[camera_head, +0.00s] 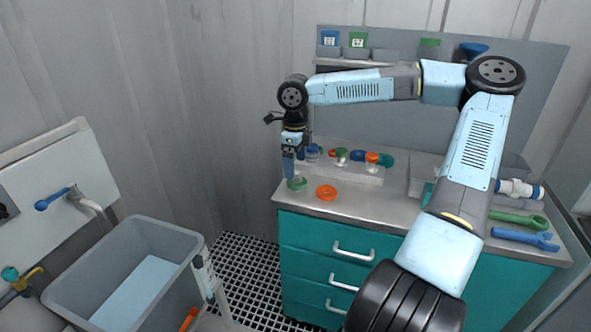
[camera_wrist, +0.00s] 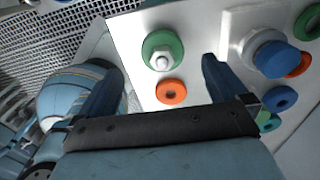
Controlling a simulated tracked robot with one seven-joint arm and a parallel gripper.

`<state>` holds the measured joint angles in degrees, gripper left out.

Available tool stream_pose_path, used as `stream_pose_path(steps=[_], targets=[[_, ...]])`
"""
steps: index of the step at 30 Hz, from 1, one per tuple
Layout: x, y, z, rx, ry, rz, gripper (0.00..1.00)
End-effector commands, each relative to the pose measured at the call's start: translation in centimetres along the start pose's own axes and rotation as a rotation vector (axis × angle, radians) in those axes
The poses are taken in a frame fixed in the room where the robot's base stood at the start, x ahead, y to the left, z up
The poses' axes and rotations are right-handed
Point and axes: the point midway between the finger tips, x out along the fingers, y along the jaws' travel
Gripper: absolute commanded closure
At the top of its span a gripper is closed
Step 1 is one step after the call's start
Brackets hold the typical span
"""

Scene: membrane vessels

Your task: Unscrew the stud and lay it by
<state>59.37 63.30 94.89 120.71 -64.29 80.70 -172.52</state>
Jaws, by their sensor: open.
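A pale metal stud-like piece with a faceted top (camera_wrist: 162,61) stands in the middle of a green ring (camera_wrist: 151,42) in the wrist view. How deep it is seated cannot be told. The green ring also shows in the head view (camera_head: 297,184), near the left end of the bench top. My gripper (camera_head: 289,173) points down just above it. In the wrist view my gripper (camera_wrist: 158,74) is open, with its two blue fingers apart and nothing between them. The stud lies beyond the gap between the fingertips, apart from both.
An orange ring (camera_head: 326,192) lies close to the right of the green one. A raised block (camera_head: 345,172) behind carries several coloured rings and pieces. A blue-topped fitting (camera_wrist: 276,58) stands near the right finger. Green (camera_head: 518,219) and blue (camera_head: 525,238) tools lie at the bench's right.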

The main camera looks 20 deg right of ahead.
Motion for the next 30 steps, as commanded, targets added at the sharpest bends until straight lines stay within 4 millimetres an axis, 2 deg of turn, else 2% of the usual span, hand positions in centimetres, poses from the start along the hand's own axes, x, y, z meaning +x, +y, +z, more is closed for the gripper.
stream_pose_path(steps=[30], targets=[[-0.03, -0.33, -0.42, 0.281, 0.002, -0.004, 0.0]])
